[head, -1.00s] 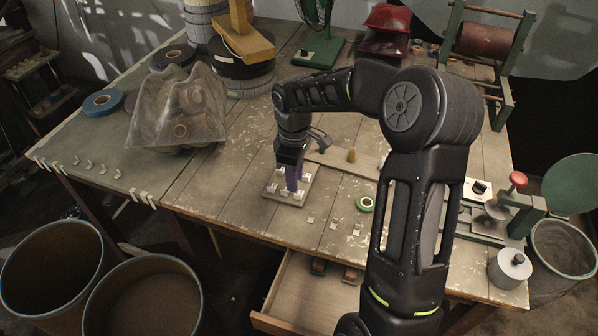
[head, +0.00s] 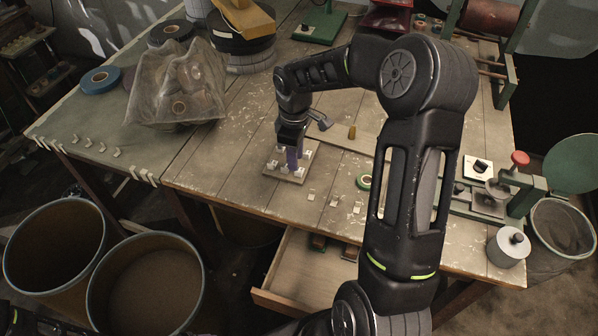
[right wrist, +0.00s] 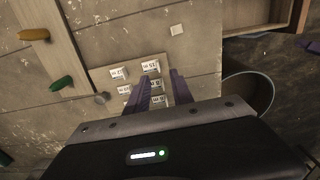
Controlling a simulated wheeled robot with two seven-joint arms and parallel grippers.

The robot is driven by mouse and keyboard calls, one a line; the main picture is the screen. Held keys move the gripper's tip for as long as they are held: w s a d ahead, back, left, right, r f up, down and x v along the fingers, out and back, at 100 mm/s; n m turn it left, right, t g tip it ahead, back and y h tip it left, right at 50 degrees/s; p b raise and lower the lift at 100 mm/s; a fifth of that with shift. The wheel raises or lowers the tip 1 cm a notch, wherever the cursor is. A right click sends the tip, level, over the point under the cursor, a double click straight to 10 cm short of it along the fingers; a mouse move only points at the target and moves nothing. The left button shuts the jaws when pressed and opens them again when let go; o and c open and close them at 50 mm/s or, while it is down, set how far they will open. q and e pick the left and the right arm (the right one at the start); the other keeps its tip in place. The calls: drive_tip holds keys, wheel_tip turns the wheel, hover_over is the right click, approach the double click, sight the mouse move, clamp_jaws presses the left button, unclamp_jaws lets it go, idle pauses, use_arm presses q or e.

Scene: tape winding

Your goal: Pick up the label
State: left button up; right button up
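A small wooden board (head: 271,167) with several white labels stands on the workbench. In the right wrist view the labels, such as one at the upper left (right wrist: 119,73) and one at the top right (right wrist: 150,66), are small white blocks with dark print in rows. My right gripper (head: 293,163) points down over the board. In the right wrist view its two purple fingers (right wrist: 161,76) are apart, with labels (right wrist: 155,85) showing between them. I cannot tell whether the fingertips touch a label. My left gripper is not in view.
A bag (head: 178,88) and blue tape (head: 99,80) are at the left. An open drawer (head: 305,270) is below the front edge, two bins (head: 146,280) at the lower left.

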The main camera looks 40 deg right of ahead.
sight(300, 170)
drive_tip(key=shift+f, duration=0.1)
drive_tip(key=f+p, duration=0.1)
drive_tip(key=f, duration=0.4)
drive_tip(key=shift+d, duration=0.2)
drive_tip(key=shift+c, duration=0.5)
clamp_jaws()
